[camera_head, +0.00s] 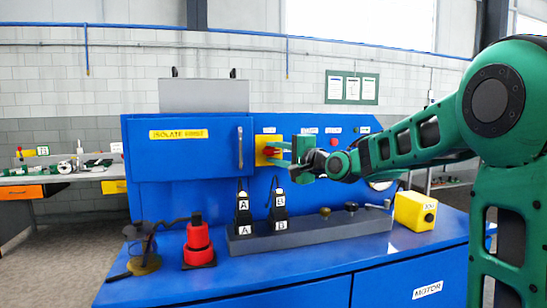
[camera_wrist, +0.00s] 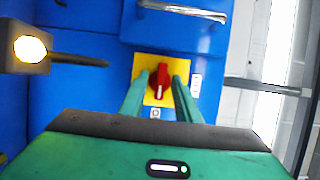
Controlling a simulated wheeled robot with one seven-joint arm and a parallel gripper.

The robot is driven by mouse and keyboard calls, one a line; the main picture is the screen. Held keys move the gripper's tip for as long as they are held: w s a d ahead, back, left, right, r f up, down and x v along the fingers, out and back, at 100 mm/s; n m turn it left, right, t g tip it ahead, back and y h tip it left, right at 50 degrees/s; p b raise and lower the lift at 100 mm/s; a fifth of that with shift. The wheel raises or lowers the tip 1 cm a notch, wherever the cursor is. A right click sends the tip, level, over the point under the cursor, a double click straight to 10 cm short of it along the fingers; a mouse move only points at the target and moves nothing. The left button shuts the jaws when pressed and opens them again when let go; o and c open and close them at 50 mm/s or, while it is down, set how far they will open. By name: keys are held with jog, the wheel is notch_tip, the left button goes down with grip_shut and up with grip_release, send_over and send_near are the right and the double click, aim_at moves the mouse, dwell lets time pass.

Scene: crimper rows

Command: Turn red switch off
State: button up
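The red switch (camera_wrist: 161,76) is a rotary knob on a square yellow plate (camera_wrist: 147,66) on the blue panel. In the wrist view its white mark points down the picture, toward a small white label (camera_wrist: 155,113). In the head view the red switch (camera_head: 270,150) is partly hidden by my gripper (camera_head: 276,154). In the wrist view my gripper (camera_wrist: 158,84) is open, with one green finger on each side of the knob. A gap shows between the knob and each finger. I cannot tell whether the fingertips reach its depth.
A blue cabinet with a handle (camera_head: 240,147) and a yellow label stands left of the switch. Below, the blue bench holds a red lamp-like device (camera_head: 198,243), a grey block (camera_head: 310,232) with black plugs, and a yellow box (camera_head: 415,211).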

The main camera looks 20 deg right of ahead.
grip_shut()
jog(key=shift+n, duration=0.3)
jog(key=n+g+h, duration=0.1)
jog(key=n, duration=0.1)
jog(key=n+g+h, duration=0.1)
jog(key=n, duration=0.2)
jog(key=shift+a+r, duration=0.1)
jog(key=shift+a, duration=0.05)
jog(key=n+h, duration=0.1)
jog(key=n, duration=0.1)
jog(key=n+g+h, duration=0.1)
jog(key=n, duration=0.1)
jog(key=shift+a+n+h, duration=0.2)
jog(key=shift+n+h, duration=0.1)
jog(key=shift+n, duration=0.1)
jog(key=n+h, duration=0.2)
jog(key=n, duration=0.1)
jog(key=shift+h, duration=0.3)
dwell(0.4)
